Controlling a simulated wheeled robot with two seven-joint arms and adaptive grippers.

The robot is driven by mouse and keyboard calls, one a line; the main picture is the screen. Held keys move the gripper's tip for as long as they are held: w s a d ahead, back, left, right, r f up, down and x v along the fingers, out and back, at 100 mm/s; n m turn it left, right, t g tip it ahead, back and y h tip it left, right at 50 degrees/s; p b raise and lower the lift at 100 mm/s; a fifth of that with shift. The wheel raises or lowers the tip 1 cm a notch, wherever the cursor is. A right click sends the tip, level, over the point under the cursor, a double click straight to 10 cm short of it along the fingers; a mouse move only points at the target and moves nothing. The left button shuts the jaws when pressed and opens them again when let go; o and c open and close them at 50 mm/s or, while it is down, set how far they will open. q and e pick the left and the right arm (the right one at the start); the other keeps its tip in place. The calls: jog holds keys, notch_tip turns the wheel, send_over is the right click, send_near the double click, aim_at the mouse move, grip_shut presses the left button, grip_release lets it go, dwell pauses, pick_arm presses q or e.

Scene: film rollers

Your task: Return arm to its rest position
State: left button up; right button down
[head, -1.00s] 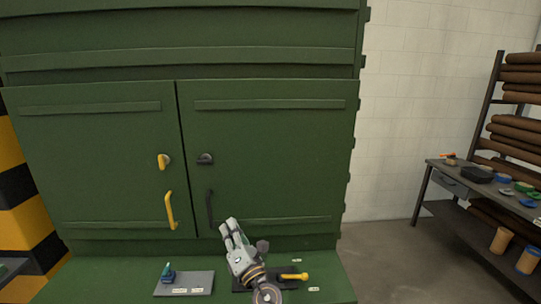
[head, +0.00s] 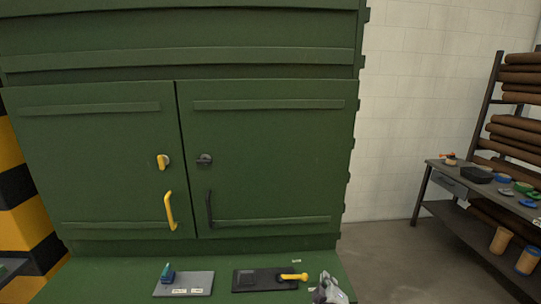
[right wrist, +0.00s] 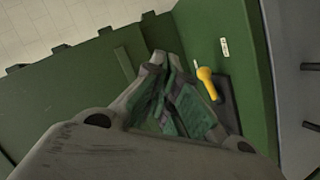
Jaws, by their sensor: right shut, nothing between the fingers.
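My right gripper (head: 328,288) is at the lower edge of the head view, low at the right end of the green ledge. In the right wrist view my right gripper (right wrist: 165,68) has its fingers together, with nothing held between them. A yellow-handled item (head: 293,277) lies on the black mat (head: 252,281), just left of the gripper and apart from it. The yellow handle (right wrist: 207,82) also shows in the right wrist view, right of the fingers. My left gripper is not in view.
A green cabinet (head: 270,140) with two closed doors stands behind the ledge. A grey plate (head: 190,288) with a small teal item (head: 168,273) lies on the ledge's left. A workbench (head: 470,190) with several small items stands at the far right. The floor (head: 385,255) between is clear.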

jog(key=s+d+f+m+g+y, duration=0.25)
jog(key=s+f+g, duration=0.25)
jog(key=s, duration=0.7)
jog(key=s+d+f+m+g+y, duration=0.15)
jog(key=s+f+m+g, duration=0.3)
jog(key=s, duration=0.75)
notch_tip(320, 180, down, 33)
jog(key=s+g, duration=0.2)
jog(key=s+d+f, duration=0.2)
jog(key=s+f, duration=0.8)
jog(key=s, duration=0.1)
jog(key=s+d+f+g, duration=0.1)
jog(key=s+d+f, duration=0.2)
jog(key=s+f, duration=0.7)
jog(key=shift+s+f+n+h, duration=0.15)
jog(key=shift+s+n+h, duration=0.2)
jog(key=shift+s, duration=0.4)
